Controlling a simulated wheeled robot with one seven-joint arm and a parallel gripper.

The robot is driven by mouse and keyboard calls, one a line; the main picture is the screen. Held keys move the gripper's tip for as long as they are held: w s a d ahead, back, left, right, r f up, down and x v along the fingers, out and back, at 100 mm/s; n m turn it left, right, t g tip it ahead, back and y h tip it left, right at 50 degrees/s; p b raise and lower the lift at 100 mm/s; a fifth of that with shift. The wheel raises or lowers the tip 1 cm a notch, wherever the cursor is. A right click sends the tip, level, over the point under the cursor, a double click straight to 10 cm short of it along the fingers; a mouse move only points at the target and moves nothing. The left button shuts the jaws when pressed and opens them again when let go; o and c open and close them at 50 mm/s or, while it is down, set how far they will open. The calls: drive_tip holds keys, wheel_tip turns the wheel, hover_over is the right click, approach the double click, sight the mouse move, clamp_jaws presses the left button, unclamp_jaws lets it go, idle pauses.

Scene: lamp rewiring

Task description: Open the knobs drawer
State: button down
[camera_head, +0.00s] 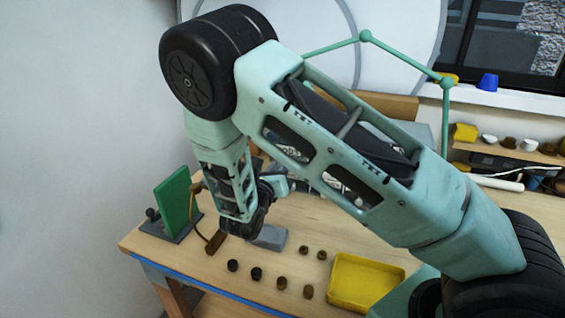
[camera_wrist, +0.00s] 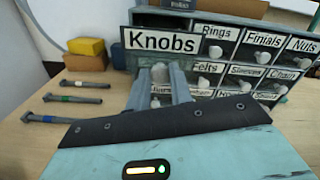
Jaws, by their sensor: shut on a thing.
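The knobs drawer (camera_wrist: 163,41), with a white "Knobs" label, is at the top left of a small grey drawer cabinet (camera_wrist: 255,17) in the wrist view. Its front looks larger and nearer than its neighbours, standing forward of them. My gripper (camera_wrist: 160,84) is shut on the drawer's pale knob (camera_wrist: 159,72), just below the label. In the head view my arm hides the cabinet and most of the gripper.
Other labelled drawers, such as Rings (camera_wrist: 218,33) and Finials (camera_wrist: 264,40), look shut. Several bolt-like rods (camera_wrist: 72,99) and a yellow block (camera_wrist: 86,46) lie left. In the head view, a yellow tray (camera_head: 364,283), small dark knobs and a green panel (camera_head: 174,203) occupy the workbench.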

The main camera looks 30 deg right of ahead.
drive_tip(key=c, duration=1.3)
unclamp_jaws()
drive_tip(key=shift+o, duration=0.2)
drive_tip(key=b+v, duration=0.5)
drive_tip(key=v, duration=1.2)
drive_tip(key=shift+a, duration=0.2)
drive_tip(key=shift+s, duration=0.15)
